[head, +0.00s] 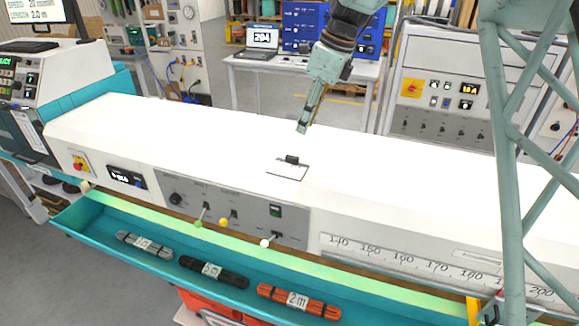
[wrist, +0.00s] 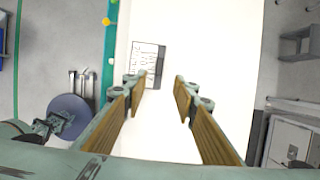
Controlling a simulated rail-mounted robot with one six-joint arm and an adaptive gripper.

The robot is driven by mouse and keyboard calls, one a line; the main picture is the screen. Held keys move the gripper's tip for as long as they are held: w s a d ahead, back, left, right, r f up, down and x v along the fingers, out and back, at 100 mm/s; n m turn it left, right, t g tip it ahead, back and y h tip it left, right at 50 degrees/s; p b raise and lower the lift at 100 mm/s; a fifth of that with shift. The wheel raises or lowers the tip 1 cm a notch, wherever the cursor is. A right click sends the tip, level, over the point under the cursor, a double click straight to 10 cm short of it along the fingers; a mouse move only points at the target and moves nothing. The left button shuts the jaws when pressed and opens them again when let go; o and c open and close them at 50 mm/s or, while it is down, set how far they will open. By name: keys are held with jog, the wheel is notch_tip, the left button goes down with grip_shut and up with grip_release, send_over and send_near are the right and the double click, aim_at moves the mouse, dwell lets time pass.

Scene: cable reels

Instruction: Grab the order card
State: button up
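The order card (head: 287,172) is a small white sheet lying on top of the long white machine housing, with a small black block (head: 292,159) at its far edge. In the wrist view the card (wrist: 145,56) shows printed lines, beyond my fingertips and slightly left of the middle, with a dark strip along its right edge. My gripper (head: 302,128) is above the housing, behind the card in the head view, and apart from it. In the wrist view my gripper (wrist: 158,84) has its two fingers spread, with nothing between them.
The white housing top (head: 400,190) is otherwise clear around the card. A control panel (head: 235,208) with small levers faces the front. A teal trough (head: 100,232) below holds several labelled cable bundles. A laptop (head: 262,38) stands on a table behind.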

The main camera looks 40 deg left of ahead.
send_over(292, 157)
jog(key=d, duration=0.2)
jog(key=shift+w+a+f, duration=0.1)
jog(key=shift+w+f, duration=0.05)
jog(key=shift+f, duration=1.15)
jog(key=shift+w+d+f, duration=0.1)
jog(key=shift+w+f, duration=0.05)
jog(key=shift+f, duration=1.2)
jog(key=shift+w+a+f, duration=0.1)
jog(key=shift+w+f, duration=0.05)
jog(key=shift+f, duration=1.15)
jog(key=shift+f, duration=0.1)
jog(key=shift+p+x, duration=0.6)
jog(key=shift+x, duration=1.95)
grip_shut()
